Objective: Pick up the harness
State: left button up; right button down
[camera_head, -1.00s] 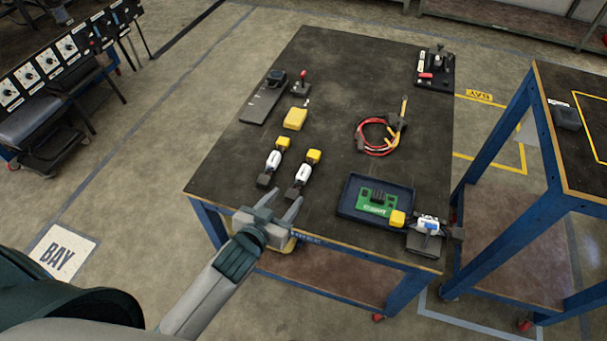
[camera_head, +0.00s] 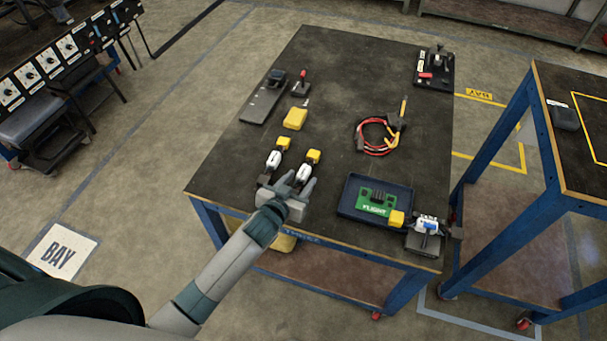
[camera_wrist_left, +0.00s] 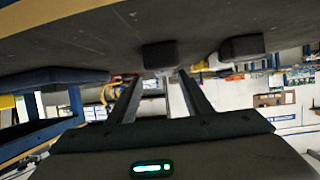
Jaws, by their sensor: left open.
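The harness (camera_head: 374,136) is a loop of red and black cable with yellow and dark connector ends. It lies on the dark table top (camera_head: 345,85), right of the middle. My left gripper (camera_head: 300,180) is open and empty over the near-left part of the table, by the dark ends of two yellow-and-white connector pieces (camera_head: 303,172) (camera_head: 274,158). It is apart from the harness, which is farther back and to the right. In the left wrist view its two fingers (camera_wrist_left: 158,82) are spread, with a dark block (camera_wrist_left: 160,54) beyond them. My right gripper is out of view.
A blue tray (camera_head: 345,205) with a green board (camera_head: 377,201) stands near right, beside a small clamp-like fixture (camera_head: 425,232). A yellow block (camera_head: 295,118), a dark plate (camera_head: 262,100) and a black fixture (camera_head: 434,68) lie farther back. Bare table surrounds the harness.

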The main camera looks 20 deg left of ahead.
aim_at(302, 174)
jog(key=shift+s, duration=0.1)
pick_arm(q)
jog(key=shift+w+a+f, duration=0.1)
jog(key=shift+w, duration=0.35)
jog(key=x, duration=0.2)
jog(key=shift+w+a+f+p, duration=0.1)
jog(key=shift+w+a+p, duration=0.1)
jog(key=shift+w+p, duration=0.2)
jog(key=shift+w+f, duration=0.3)
jog(key=shift+w, duration=0.3)
jog(key=shift+w+d, duration=0.1)
grip_shut()
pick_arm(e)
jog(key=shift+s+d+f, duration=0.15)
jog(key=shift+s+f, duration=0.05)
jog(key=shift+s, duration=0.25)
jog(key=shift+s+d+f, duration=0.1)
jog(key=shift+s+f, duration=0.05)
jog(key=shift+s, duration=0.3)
